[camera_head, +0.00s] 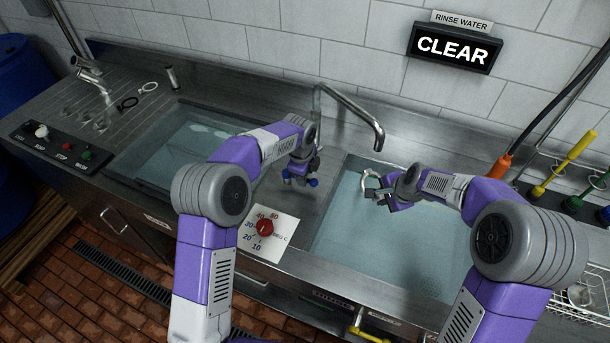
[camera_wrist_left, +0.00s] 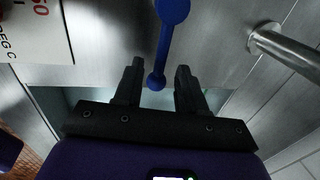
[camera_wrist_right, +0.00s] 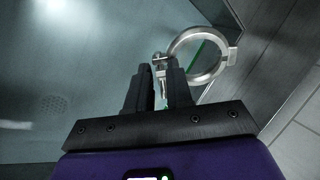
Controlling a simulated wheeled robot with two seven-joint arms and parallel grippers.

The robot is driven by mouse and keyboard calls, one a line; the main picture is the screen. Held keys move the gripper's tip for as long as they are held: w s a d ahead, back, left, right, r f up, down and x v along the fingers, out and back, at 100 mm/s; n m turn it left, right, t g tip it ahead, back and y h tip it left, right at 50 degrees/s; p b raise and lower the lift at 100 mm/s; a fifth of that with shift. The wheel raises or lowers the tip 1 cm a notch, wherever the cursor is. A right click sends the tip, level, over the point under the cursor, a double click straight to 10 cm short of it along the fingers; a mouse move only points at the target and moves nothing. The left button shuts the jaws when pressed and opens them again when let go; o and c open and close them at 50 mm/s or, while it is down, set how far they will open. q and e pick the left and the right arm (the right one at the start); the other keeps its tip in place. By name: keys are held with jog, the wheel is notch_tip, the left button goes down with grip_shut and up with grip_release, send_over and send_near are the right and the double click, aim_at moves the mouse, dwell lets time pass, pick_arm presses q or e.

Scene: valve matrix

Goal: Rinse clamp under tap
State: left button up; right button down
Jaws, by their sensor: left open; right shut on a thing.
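The clamp (camera_wrist_right: 233,55) is a silver metal ring with a bolt at one side. My right gripper (camera_wrist_right: 160,78) is shut on its bolt side. In the head view the clamp (camera_head: 367,187) is over the right basin, just below and left of the curved tap's (camera_head: 352,103) spout end. No stream shows from the spout. My left gripper (camera_head: 298,178) is open beside the tap's base. In the left wrist view, a blue lever with round ends (camera_wrist_left: 165,45) has its lower end between the open fingers (camera_wrist_left: 157,80); contact cannot be told.
The right basin (camera_head: 345,235) holds clear-looking water. A second basin (camera_head: 185,145) lies left. A temperature dial (camera_head: 265,228) sits at the front. A wall sign (camera_head: 453,48) reads "RINSE WATER CLEAR". Coloured brushes (camera_head: 565,160) hang at the right. A black ring and a white ring lie on the drainboard.

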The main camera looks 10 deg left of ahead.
pick_arm(q)
jog(key=shift+w+f, duration=0.15)
jog(key=shift+f, duration=0.4)
grip_shut()
